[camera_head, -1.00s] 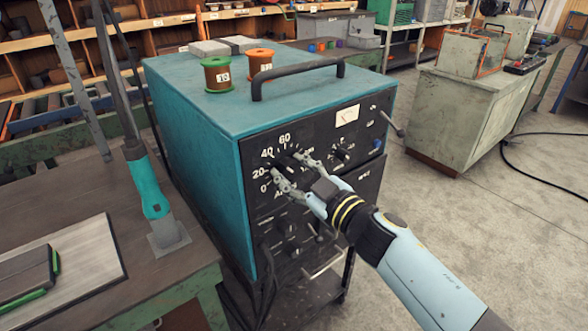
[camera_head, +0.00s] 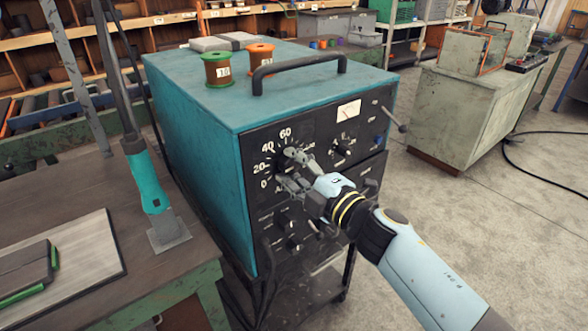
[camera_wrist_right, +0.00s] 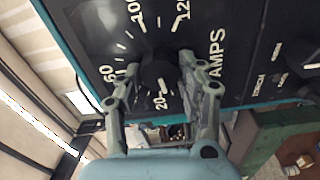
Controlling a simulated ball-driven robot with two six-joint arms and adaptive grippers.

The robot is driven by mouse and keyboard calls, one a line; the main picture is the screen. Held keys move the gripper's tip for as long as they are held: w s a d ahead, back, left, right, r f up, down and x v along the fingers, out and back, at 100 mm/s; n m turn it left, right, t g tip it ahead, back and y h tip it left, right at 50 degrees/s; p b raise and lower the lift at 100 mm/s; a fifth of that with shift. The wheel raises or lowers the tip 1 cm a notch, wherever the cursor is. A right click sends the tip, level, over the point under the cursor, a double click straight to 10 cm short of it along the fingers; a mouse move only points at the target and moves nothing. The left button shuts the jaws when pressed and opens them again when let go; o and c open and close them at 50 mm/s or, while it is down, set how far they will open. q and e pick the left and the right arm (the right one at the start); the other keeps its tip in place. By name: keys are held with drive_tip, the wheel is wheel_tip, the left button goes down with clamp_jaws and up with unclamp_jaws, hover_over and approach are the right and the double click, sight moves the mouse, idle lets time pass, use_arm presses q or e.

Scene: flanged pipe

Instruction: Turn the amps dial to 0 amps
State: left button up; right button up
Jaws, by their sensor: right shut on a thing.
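The teal welder cabinet (camera_head: 190,105) has a black front panel with the amps dial (camera_wrist_right: 158,73), a dark round knob ringed by white numbers. In the head view, 0, 20, 40 and 60 show left of and above the knob. My right gripper (camera_head: 287,167) is shut on the dial, with one finger above it and one below in the head view. The right wrist view shows the gripper's fingers (camera_wrist_right: 160,66) on either side of the knob, and the word AMPS. The fingers hide part of the scale; I cannot tell the exact setting.
Smaller knobs (camera_head: 288,220) sit low on the panel, below my gripper. A black handle (camera_head: 300,74) and two wire spools (camera_head: 217,71) are on top of the cabinet. A workbench (camera_head: 70,205) stands at the left. The floor (camera_head: 470,220) at the right is largely clear.

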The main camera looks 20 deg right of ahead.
drive_tip(key=shift+f+n+b, duration=0.15)
drive_tip(key=shift+n+b, duration=0.35)
drive_tip(key=shift+n, duration=1.8)
drive_tip(key=o, duration=1.1)
drive_tip(key=shift+o, duration=0.2)
drive_tip(key=v, duration=1.2)
